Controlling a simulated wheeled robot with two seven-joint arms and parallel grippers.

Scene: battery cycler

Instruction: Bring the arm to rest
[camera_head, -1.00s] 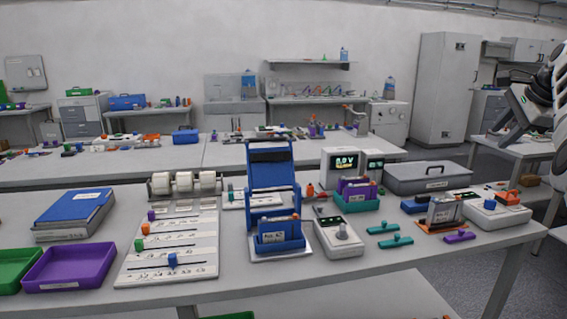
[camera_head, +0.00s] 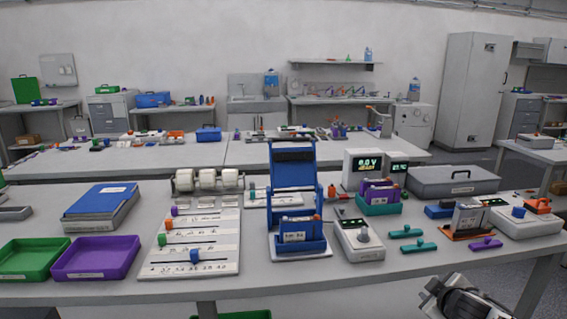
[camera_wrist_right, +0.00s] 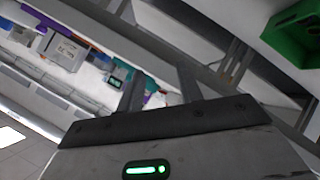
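My right arm (camera_head: 462,300) shows at the bottom right of the head view, low in front of the bench's front edge. Its fingertips cannot be made out there. In the right wrist view my right gripper (camera_wrist_right: 160,90) has its two fingers apart with nothing between them, so it is open and empty. Bench items show blurred and tilted beyond the fingers. My left arm and gripper are in neither view.
The near bench (camera_head: 330,278) carries a purple tray (camera_head: 97,260), a green tray (camera_head: 32,262), a slider board (camera_head: 190,245), a blue cell holder (camera_head: 300,238) and a grey tester (camera_head: 358,240). A green bin (camera_wrist_right: 295,35) shows in the wrist view.

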